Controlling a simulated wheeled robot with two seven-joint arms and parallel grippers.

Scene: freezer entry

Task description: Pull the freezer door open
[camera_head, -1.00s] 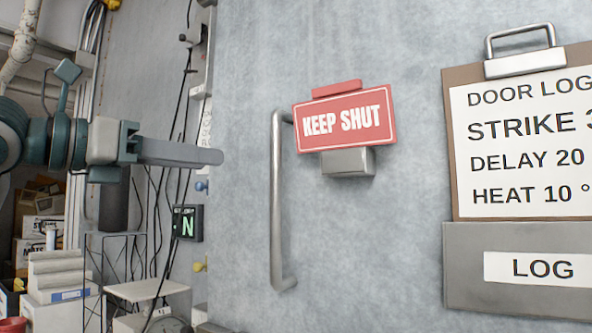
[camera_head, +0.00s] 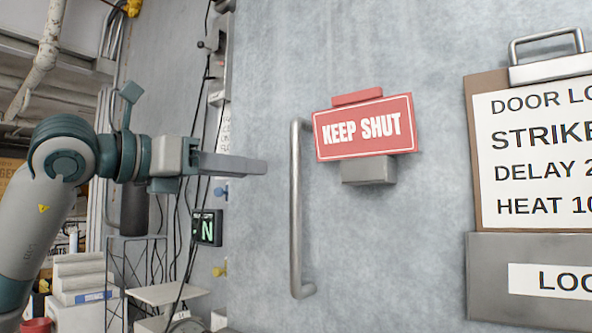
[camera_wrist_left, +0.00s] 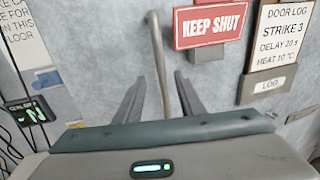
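The freezer door (camera_head: 420,250) is a frosty grey panel filling the right of the head view. Its vertical metal bar handle (camera_head: 296,220) stands at the left side of the door. My left gripper (camera_head: 262,167) points right toward the handle, with a small gap before the bar. The left wrist view shows its two fingers (camera_wrist_left: 159,78) spread apart and empty, with the handle (camera_wrist_left: 157,50) lined up between them, ahead. In the head view the fingers overlap. My right gripper is not in view.
A red KEEP SHUT sign (camera_head: 365,128) above a grey box (camera_head: 369,171) sticks out just right of the handle. A DOOR LOG clipboard (camera_head: 483,160) hangs farther right. A green N display (camera_head: 208,227), cables and a small shelf (camera_head: 166,293) are at the left.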

